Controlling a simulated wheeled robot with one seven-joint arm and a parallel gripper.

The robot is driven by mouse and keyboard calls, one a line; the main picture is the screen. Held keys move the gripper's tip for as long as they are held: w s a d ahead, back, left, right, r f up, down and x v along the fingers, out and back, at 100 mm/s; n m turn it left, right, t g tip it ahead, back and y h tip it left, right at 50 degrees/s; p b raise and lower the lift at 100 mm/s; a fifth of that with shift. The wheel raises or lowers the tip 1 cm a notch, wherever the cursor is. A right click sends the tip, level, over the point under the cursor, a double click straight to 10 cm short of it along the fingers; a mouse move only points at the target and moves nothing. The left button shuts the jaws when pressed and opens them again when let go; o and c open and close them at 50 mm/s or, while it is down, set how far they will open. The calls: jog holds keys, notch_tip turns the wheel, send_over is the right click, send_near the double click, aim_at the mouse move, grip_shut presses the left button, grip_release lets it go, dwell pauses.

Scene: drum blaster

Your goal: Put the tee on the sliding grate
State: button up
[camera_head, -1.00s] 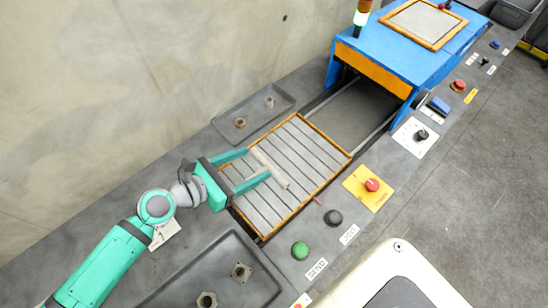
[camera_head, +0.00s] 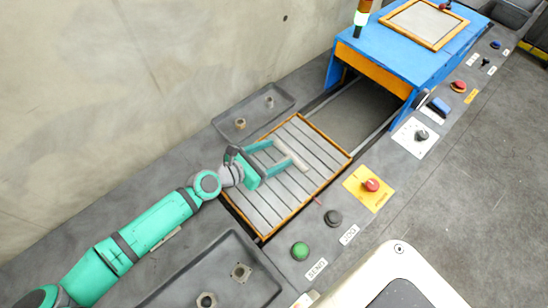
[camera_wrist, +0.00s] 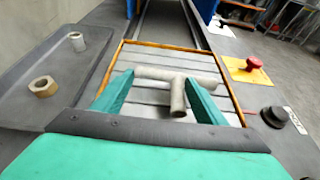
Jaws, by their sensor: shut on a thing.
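The tee (camera_head: 292,155) is a pale grey T-shaped pipe piece over the sliding grate (camera_head: 262,210), a slatted panel with an orange frame. My gripper (camera_head: 277,157) is shut on the tee, with its teal fingers pointing towards the blue housing. In the wrist view the tee (camera_wrist: 177,93) lies between the fingers (camera_wrist: 160,92), its crossbar across the far side and its stem towards me. The grate (camera_wrist: 178,60) spreads beneath and beyond it. I cannot tell whether the tee touches the slats.
A grey tray (camera_head: 277,92) with two small fittings stands along the wall side. A front tray (camera_head: 172,292) holds nut-like parts. The blue housing (camera_head: 400,55) stands beyond the grate. A green button (camera_head: 300,251), black knob (camera_head: 333,217) and red button (camera_head: 371,185) line the right edge.

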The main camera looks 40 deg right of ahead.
jog(key=shift+a+f, duration=0.1)
jog(key=shift+f, duration=1.2)
jog(key=o, duration=1.2)
jog(key=shift+c, duration=0.2)
jog(key=shift+w+a+r, duration=0.15)
jog(key=shift+a+r, duration=0.05)
jog(key=shift+a, duration=0.15)
jog(key=v, duration=1.1)
jog(key=shift+a+r, duration=0.1)
